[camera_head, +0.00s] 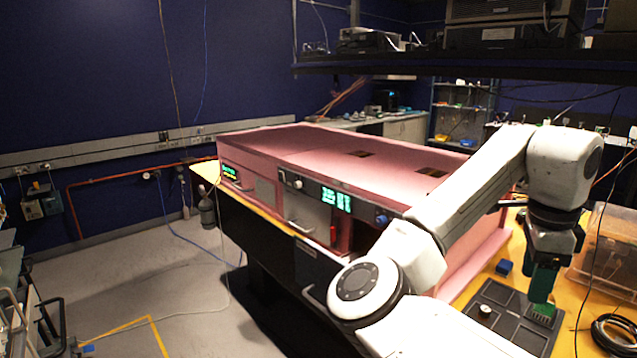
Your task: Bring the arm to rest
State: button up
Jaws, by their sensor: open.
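My white arm reaches across the right half of the head view, with its elbow raised and its wrist bent down. My gripper (541,285) hangs from the wrist at the right, pointing down over a dark tray (520,330) on the yellow bench top. It is open. A green piece (543,310) lies at or just under the fingertips; I cannot tell whether the fingers touch it. A small round pale item (485,311) sits in the left part of the tray.
A clear bin (605,245) and a black cable coil (615,333) are at the right. A dark shelf (400,66) hangs above. The left floor is mostly clear.

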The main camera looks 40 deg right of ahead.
jog(key=w+a+f+n+t+h+b, duration=0.1)
jog(key=w+a+f+n+h+b, duration=0.1)
jog(key=f+n, duration=0.5)
jog(key=w+a+f+n+h+b, duration=0.15)
jog(key=f+n, duration=0.35)
jog(key=f, duration=0.5)
jog(key=w+a+f+n+t+h+b, duration=0.1)
jog(key=a+f+n+h+b, duration=0.15)
jog(key=f+n, duration=0.45)
jog(key=s+a+f+n+y+b, duration=0.1)
jog(key=s+a+f+n+y, duration=0.2)
jog(key=a+f, duration=0.7)
jog(key=s+a+f+n+y+b, duration=0.2)
jog(key=s+a+f+n+y, duration=0.1)
jog(key=s+a+f+n, duration=0.4)
jog(key=a+f+n, duration=0.1)
jog(key=a+f, duration=0.2)
jog(key=a, duration=0.3)
jog(key=shift+s+a+f+g+y, duration=0.2)
jog(key=shift+g+y, duration=0.2)
